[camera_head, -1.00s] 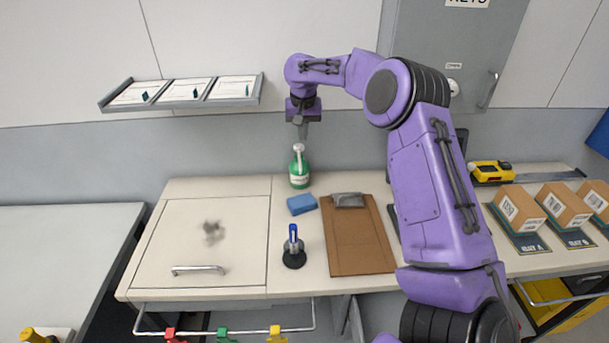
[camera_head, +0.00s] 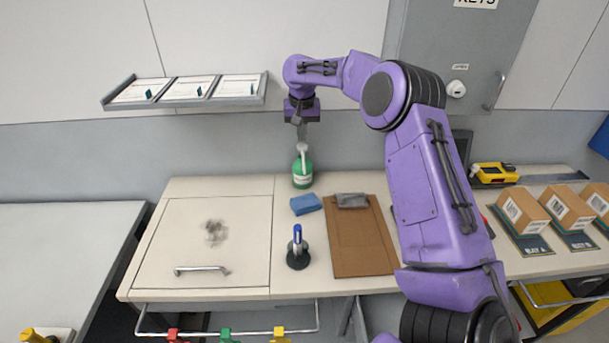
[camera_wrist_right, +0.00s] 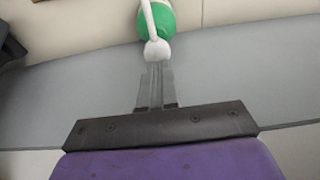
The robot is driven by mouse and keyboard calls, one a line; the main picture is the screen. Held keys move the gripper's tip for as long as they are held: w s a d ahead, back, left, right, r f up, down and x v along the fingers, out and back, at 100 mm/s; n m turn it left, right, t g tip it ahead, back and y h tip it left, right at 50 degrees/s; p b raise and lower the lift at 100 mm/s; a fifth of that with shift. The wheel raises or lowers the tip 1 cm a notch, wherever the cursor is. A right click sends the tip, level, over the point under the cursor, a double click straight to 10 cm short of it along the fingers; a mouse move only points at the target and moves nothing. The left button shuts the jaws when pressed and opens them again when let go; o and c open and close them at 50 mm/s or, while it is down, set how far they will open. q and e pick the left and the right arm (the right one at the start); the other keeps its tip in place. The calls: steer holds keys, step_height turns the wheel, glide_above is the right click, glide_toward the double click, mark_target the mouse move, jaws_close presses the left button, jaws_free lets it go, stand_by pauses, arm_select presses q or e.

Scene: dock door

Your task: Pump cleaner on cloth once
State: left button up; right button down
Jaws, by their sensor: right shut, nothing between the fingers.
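A green pump bottle (camera_head: 302,173) with a white pump head stands upright at the back of the counter. The bottle also shows in the right wrist view (camera_wrist_right: 157,22), with its white pump head (camera_wrist_right: 156,50) just at my fingertips. My right gripper (camera_head: 302,138) points down above the pump head, shut and empty. In the right wrist view the closed fingers (camera_wrist_right: 155,80) reach to the pump head; whether they touch it I cannot tell. A folded blue cloth (camera_head: 306,204) lies on the counter in front of the bottle. My left gripper is not in view.
A brown clipboard (camera_head: 359,240) lies right of the cloth. A blue-topped tool in a dark round stand (camera_head: 298,254) stands in front of it. A dark smudge (camera_head: 215,232) marks the left panel. Boxes (camera_head: 524,208) sit at the right. A wall shelf (camera_head: 186,91) hangs upper left.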

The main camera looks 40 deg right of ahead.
steer(key=shift+s+r, duration=0.1)
steer(key=shift+s, duration=0.1)
steer(key=shift+w, duration=0.15)
steer(key=shift+f, duration=1.45)
steer(key=shift+r, duration=1.4)
step_height(320, 180, up, 6)
